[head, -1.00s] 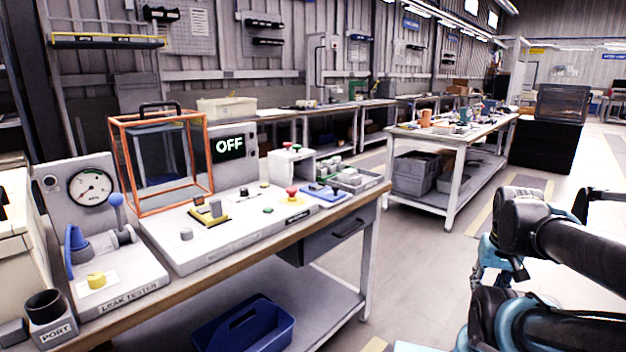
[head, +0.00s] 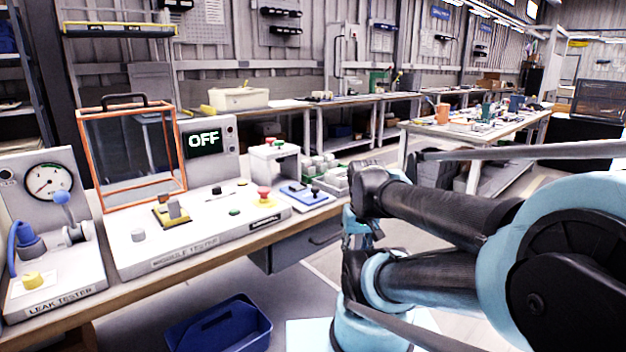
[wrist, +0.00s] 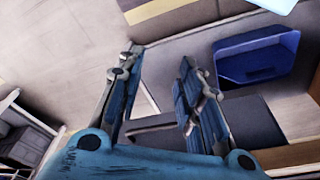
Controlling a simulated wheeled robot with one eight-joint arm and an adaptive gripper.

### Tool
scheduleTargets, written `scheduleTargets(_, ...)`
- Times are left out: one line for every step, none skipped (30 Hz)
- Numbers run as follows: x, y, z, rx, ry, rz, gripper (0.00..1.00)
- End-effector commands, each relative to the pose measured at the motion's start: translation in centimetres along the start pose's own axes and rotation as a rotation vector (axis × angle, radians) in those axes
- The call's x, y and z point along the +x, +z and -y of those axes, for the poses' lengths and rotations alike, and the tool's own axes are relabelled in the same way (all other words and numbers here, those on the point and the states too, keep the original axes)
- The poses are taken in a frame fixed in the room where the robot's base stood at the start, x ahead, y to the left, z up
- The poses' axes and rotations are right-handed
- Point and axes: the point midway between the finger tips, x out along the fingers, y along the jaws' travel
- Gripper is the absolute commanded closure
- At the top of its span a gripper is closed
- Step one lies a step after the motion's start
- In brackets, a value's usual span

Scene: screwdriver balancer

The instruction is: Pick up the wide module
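Several small grey-white modules (head: 322,164) sit in a tray at the right end of the workbench in the head view; they are too small to tell which is the wide one. A yellow fixture (head: 170,215) with a greyish block on it stands on the module tester. My gripper (wrist: 158,60) is open and empty in the wrist view, its two blue fingers well apart above the floor beside the bench. In the head view it is mostly hidden by my arm, right of the bench and apart from the modules.
The module tester (head: 200,240) has an OFF screen (head: 203,140) and an orange-framed cover (head: 130,150). A leak tester (head: 50,250) stands at left. A blue-based fixture (head: 305,195) lies near the modules. A second table (head: 480,130) stands behind.

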Motion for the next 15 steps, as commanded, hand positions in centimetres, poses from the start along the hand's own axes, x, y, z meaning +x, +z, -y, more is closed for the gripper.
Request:
scheduleTargets(0.0,0.0,0.0,0.0,0.0,0.0,0.67)
scheduleTargets(0.0,0.0,0.0,0.0,0.0,0.0,0.67)
scheduleTargets(0.0,0.0,0.0,0.0,0.0,0.0,0.67)
scheduleTargets(0.0,0.0,0.0,0.0,0.0,0.0,0.67)
scheduleTargets(0.0,0.0,0.0,0.0,0.0,0.0,0.67)
scheduleTargets(0.0,0.0,0.0,0.0,0.0,0.0,0.67)
scheduleTargets(0.0,0.0,0.0,0.0,0.0,0.0,0.67)
scheduleTargets(0.0,0.0,0.0,0.0,0.0,0.0,0.67)
scheduleTargets(0.0,0.0,0.0,0.0,0.0,0.0,0.67)
scheduleTargets(0.0,0.0,0.0,0.0,0.0,0.0,0.64)
scheduleTargets(0.0,0.0,0.0,0.0,0.0,0.0,0.58)
scheduleTargets(-0.4,0.3,0.0,0.002,0.0,-0.006,0.49)
scheduleTargets(-0.7,0.5,0.0,0.004,0.0,-0.01,0.42)
scheduleTargets(-1.0,0.5,0.0,0.009,0.0,-0.01,0.35)
scheduleTargets(-1.4,0.1,0.0,0.019,0.0,-0.008,0.26)
